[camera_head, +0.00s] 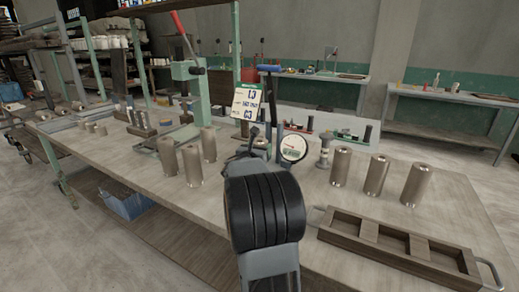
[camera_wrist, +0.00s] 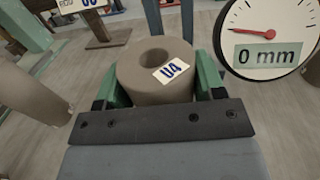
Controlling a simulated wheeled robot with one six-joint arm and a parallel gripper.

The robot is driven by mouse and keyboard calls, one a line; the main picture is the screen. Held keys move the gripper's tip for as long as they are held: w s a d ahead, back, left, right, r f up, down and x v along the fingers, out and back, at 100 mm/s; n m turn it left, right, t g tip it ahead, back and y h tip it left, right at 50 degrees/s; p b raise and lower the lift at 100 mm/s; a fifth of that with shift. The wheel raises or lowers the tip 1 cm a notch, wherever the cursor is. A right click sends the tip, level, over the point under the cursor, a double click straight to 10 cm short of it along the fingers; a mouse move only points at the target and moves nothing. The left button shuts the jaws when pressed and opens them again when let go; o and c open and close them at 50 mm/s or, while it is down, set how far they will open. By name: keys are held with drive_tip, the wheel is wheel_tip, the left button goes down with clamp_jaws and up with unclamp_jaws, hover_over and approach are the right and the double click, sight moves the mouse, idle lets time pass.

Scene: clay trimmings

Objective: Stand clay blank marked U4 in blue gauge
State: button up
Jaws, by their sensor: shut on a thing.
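The clay blank marked U4 (camera_wrist: 140,78) is a grey-brown cylinder with a round hole in its top and a white label. In the wrist view my gripper (camera_wrist: 162,82) is shut on it, one green finger on each side. Blue posts stand just beyond the blank. My arm hides the gripper and blank in the head view; I cannot tell whether the blank's base touches anything.
Three blanks (camera_head: 192,165) stand left of my arm and three more (camera_head: 376,175) stand right. A wooden tray with compartments (camera_head: 328,238) lies at the front right. A number card (camera_head: 248,103) and a green press (camera_head: 190,72) stand behind. Bare table (camera_head: 120,150) shows at left.

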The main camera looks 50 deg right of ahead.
drive_tip(key=o, duration=1.3)
drive_tip(key=v, duration=1.2)
drive_tip(key=shift+s+r+p, duration=0.1)
drive_tip(key=shift+r+p, duration=0.05)
drive_tip(key=shift+p, duration=0.25)
